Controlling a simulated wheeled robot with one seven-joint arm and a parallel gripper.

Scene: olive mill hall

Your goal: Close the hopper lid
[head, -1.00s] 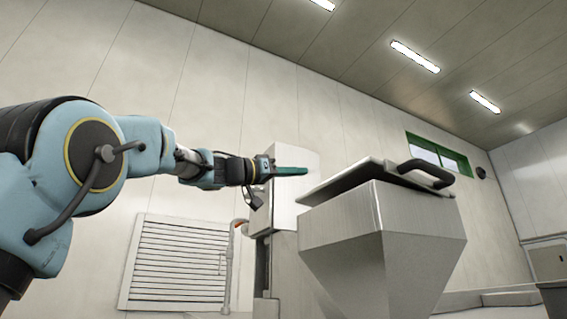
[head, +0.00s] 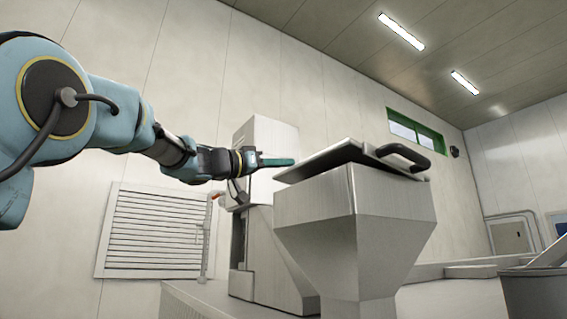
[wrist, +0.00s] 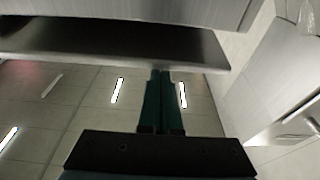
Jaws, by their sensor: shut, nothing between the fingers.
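The hopper (head: 352,210) is a grey metal funnel-shaped bin in the head view. Its flat lid (head: 325,160) sits over the top, tilted, with a narrow gap above the rim. A dark curved handle (head: 405,155) stands at the lid's right side. My gripper (head: 292,162) is shut and empty, its green fingers pointing right beside the lid's left edge. In the wrist view the fingertips (wrist: 160,72) are close to the edge of the lid (wrist: 110,45), with the hopper wall (wrist: 150,10) beyond it. I cannot tell whether they touch.
A tall metal cabinet (head: 268,135) stands behind my gripper. A louvred panel (head: 150,232) is on the back wall, with an orange-red fitting on a pipe beside it. A metal container (head: 545,290) is at the lower right. The space above the lid looks clear.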

